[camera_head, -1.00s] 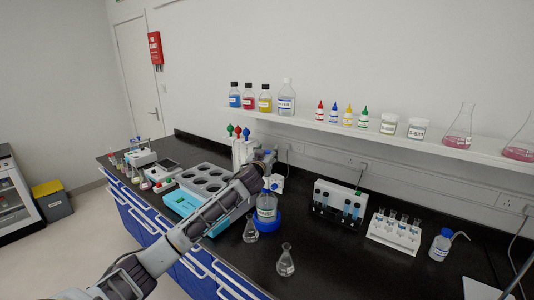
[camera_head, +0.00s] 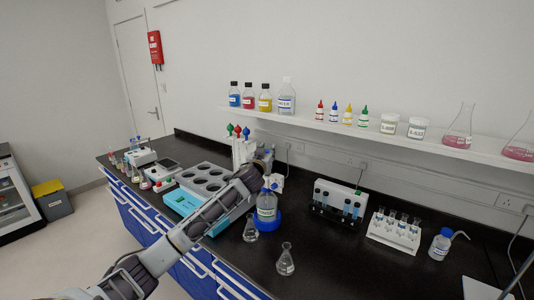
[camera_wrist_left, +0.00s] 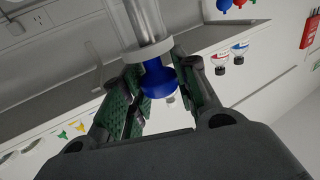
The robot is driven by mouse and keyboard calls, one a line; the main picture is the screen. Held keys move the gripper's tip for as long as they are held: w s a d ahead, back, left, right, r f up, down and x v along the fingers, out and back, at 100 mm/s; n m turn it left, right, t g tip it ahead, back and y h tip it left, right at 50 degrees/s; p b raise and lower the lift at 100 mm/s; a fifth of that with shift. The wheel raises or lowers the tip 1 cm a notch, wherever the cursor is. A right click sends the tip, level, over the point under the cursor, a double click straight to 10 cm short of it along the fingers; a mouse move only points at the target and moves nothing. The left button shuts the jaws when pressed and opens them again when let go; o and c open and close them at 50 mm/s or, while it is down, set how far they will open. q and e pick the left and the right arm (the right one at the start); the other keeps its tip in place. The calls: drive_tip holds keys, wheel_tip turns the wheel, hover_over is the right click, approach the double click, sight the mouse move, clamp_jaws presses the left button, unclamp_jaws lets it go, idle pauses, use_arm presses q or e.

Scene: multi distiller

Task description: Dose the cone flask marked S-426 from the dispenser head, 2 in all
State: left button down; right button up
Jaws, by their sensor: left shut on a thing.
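A bottle-top dispenser stands on the bench, its clear bottle (camera_head: 266,208) in a blue base ring and its white head (camera_head: 276,182) on top. My left gripper (camera_head: 266,162) is over the dispenser head. In the left wrist view the gripper (camera_wrist_left: 155,95) is shut on the dispenser's blue knob (camera_wrist_left: 158,79), with a clear cylinder and pale collar beside it. Two clear cone flasks stand apart: one flask (camera_head: 250,230) close to the bottle's left front, another flask (camera_head: 286,262) nearer the bench front. Their markings are too small to read. My right gripper is not in view.
A grey rack with round holes (camera_head: 206,178) is left of the dispenser. Right of it are a vial block (camera_head: 338,204), a white tube rack (camera_head: 394,232) and a wash bottle (camera_head: 441,244). A wall shelf (camera_head: 380,138) holds bottles, jars and flasks.

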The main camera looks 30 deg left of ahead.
use_arm(q)
drive_tip(key=shift+r, duration=0.4)
drive_tip(key=c, duration=1.1)
unclamp_jaws()
drive_tip(key=v, duration=1.2)
